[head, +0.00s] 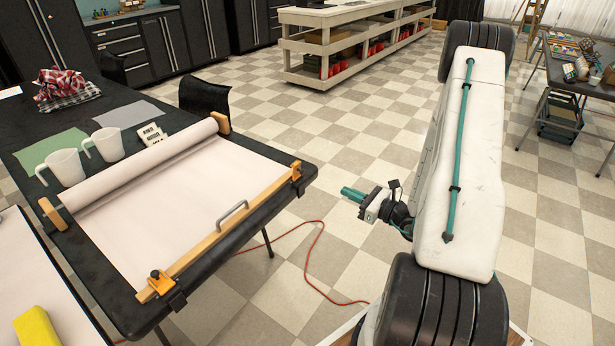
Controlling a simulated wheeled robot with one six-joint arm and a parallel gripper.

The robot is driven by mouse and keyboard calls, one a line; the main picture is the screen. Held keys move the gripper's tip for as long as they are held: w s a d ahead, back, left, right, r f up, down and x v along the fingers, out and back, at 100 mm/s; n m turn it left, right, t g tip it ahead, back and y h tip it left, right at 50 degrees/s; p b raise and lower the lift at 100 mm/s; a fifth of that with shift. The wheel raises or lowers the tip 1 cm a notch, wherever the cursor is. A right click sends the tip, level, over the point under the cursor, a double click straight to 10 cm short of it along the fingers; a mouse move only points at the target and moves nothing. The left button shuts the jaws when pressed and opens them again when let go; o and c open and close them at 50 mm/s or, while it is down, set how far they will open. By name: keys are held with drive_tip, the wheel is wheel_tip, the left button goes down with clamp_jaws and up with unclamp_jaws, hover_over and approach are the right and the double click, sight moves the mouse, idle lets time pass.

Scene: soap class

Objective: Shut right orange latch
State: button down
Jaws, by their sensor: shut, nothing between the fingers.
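The right orange latch (296,172) sits at the far right end of a wooden bar (222,231) on the black table. It is small here, and I cannot tell whether it is open or shut. A second orange latch (159,283) sits at the bar's near left end. A grey handle (232,213) stands on the bar between them. My gripper (345,190) has teal fingers that are shut and empty. It hangs off the table's right side, to the right of the right latch and apart from it, with the fingers pointing left toward the table.
A paper roll (140,166) with its sheet spread out lies on the black table (30,165), which also bears two white jugs (65,167) and folded cloths. A yellow block (37,328) is at the lower left. A red cable (310,262) lies on the open checkered floor.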

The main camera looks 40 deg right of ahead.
sight(304, 172)
drive_tip(key=x, duration=1.4)
drive_tip(key=shift+a, duration=0.1)
